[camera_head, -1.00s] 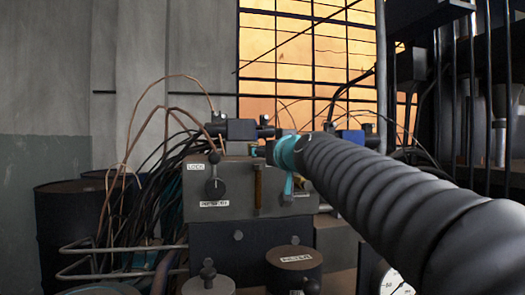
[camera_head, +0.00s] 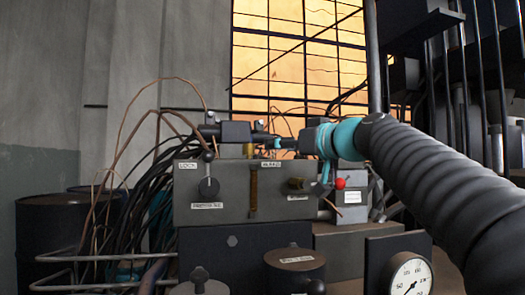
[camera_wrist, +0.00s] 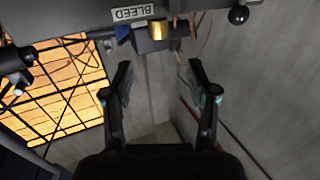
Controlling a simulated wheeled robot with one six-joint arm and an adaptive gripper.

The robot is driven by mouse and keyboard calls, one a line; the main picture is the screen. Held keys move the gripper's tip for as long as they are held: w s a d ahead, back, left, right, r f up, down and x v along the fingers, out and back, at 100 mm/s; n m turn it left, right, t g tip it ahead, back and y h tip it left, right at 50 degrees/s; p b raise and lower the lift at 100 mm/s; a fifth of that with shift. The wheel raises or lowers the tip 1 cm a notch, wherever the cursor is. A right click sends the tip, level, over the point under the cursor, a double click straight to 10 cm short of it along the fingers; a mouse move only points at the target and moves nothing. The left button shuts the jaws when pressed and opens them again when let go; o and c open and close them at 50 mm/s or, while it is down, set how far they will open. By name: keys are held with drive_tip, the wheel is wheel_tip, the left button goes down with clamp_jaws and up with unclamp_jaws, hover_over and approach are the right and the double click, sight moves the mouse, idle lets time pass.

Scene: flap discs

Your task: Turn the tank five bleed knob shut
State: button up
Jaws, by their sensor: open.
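I cannot read which tank the box belongs to.
A pressure gauge (camera_head: 410,277) is at lower right. Cables and copper pipes crowd the left.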

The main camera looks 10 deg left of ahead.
sight(252, 147)
drive_tip(key=p+x, duration=0.5)
drive_tip(key=x, duration=0.8)
drive_tip(key=shift+w+a, duration=0.2)
drive_tip(key=shift+w, duration=0.1)
clamp_jaws()
